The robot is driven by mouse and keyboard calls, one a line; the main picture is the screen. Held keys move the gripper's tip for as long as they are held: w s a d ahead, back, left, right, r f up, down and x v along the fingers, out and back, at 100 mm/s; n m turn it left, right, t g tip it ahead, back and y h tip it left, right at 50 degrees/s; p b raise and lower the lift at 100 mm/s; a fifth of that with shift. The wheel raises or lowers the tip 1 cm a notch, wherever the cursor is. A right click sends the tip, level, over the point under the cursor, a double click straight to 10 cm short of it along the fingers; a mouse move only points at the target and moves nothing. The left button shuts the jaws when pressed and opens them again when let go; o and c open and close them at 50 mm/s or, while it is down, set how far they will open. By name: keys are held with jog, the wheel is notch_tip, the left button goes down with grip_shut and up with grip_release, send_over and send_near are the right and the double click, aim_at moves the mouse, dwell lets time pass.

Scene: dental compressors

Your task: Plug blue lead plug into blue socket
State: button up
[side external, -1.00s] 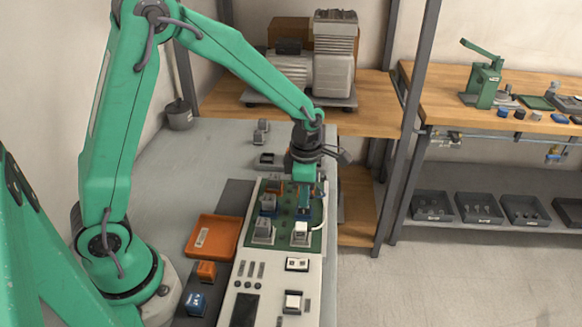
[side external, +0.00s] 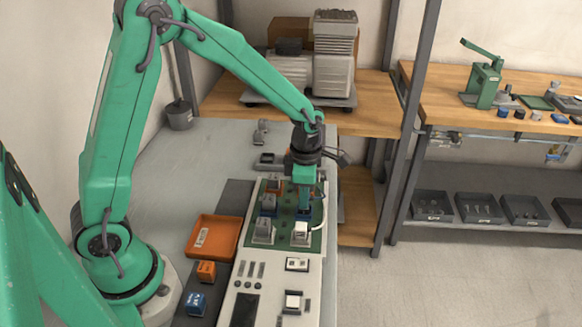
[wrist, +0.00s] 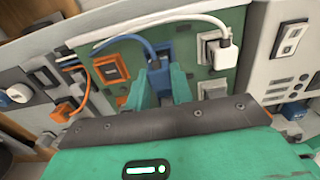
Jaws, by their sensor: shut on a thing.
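My gripper (wrist: 158,88) is shut on the blue lead plug (wrist: 157,74), with one green finger on each side of it. The blue lead (wrist: 128,39) arches from the plug to the left over the green board (wrist: 190,58). In the side view my gripper (side external: 304,208) points down at the board (side external: 283,240), with a bit of blue at its tips.
A white plug (wrist: 224,52) with a white lead stands right of my gripper. An orange socket (wrist: 110,68) and an orange plug (wrist: 62,110) lie to the left. In the side view, grey blocks (side external: 263,232) stand close by, and an orange tray (side external: 213,238) lies left of the panel.

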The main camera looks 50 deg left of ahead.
jog(key=shift+f, duration=0.8)
dwell(1.0)
jog(key=o, duration=1.4)
jog(key=shift+c, duration=0.2)
jog(key=shift+r, duration=0.1)
jog(key=shift+r, duration=3.45)
